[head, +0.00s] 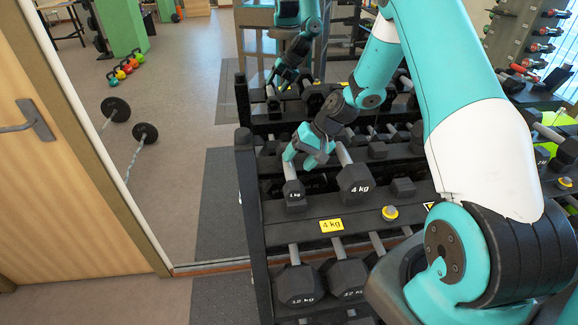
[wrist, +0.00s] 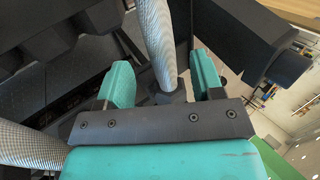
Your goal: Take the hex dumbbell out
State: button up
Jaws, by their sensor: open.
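In the head view, a small dark hex dumbbell (head: 294,196) with a grey handle lies on the rack's upper tier, near the left post. A larger hex dumbbell marked 4 kg (head: 354,184) lies to its right. My gripper (head: 306,152) is at the smaller dumbbell's handle. In the wrist view, the teal fingers of my gripper (wrist: 164,80) are apart, with a knurled handle (wrist: 155,40) between them. A gap shows on both sides, clearest at the left. Another knurled handle (wrist: 35,145) is at the lower left. The far end of the smaller dumbbell is hidden in the head view.
The black rack (head: 250,210) has a post just left of the dumbbell. A yellow 4 kg label (head: 331,225) is on its front edge. More dumbbells (head: 298,284) lie on the tier below. A mirror behind repeats the arm and rack. A wooden door (head: 60,190) stands at left.

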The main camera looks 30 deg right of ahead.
aim_at(292, 165)
jog(key=shift+p+x, duration=0.9)
jog(key=shift+x, duration=1.35)
jog(key=shift+w, duration=0.15)
jog(key=shift+c, duration=0.4)
jog(key=shift+r, duration=0.15)
grip_shut()
